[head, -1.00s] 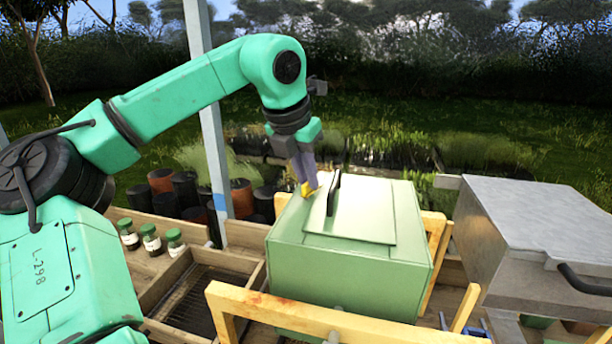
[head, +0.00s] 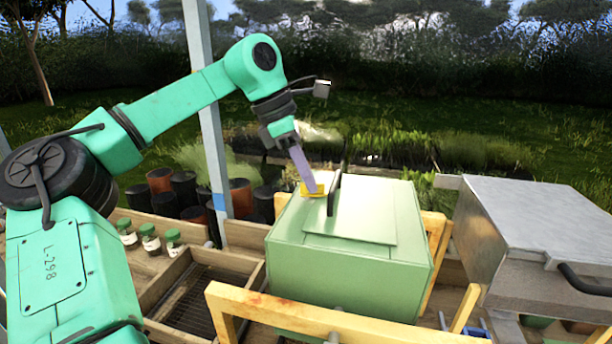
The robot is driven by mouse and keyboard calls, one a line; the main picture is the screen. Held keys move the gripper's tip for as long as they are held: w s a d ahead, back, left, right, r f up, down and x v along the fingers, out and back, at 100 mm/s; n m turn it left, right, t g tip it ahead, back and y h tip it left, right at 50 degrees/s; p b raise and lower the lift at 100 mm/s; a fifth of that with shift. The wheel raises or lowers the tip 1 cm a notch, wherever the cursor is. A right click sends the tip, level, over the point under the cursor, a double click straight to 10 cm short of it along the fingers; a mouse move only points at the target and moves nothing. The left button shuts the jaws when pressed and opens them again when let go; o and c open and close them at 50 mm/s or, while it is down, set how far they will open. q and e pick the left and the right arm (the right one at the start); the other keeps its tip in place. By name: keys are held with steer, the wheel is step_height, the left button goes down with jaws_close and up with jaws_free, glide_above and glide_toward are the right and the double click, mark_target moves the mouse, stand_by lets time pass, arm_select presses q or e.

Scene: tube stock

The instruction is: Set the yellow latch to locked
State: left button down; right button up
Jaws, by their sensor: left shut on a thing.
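The yellow latch (head: 318,194) sits on the top left part of a pale green box (head: 350,262), just left of a dark upright handle (head: 333,196). My left gripper (head: 316,188) reaches down from the upper left, tilted, with its purple-grey fingers at the latch. It is shut on the latch, and the fingers hide part of it. My right gripper does not show in the head view.
Yellow wooden rails (head: 300,317) stand in front of and beside the box. A grey metal box (head: 535,225) stands at the right. Several green-lidded jars (head: 150,240) and a mesh-bottomed tray (head: 195,300) are at the left.

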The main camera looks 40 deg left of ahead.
arm_select(q)
steer(key=shift+f+m+g+h, duration=0.15)
steer(key=shift+m+g+h, duration=0.4)
steer(key=shift+m, duration=1.35)
steer(key=shift+s, duration=0.1)
steer(key=c, duration=1)
jaws_free()
steer(key=shift+d, duration=0.1)
steer(key=shift+o, duration=0.4)
steer(key=shift+w+d, duration=0.15)
steer(key=shift+w, duration=0.05)
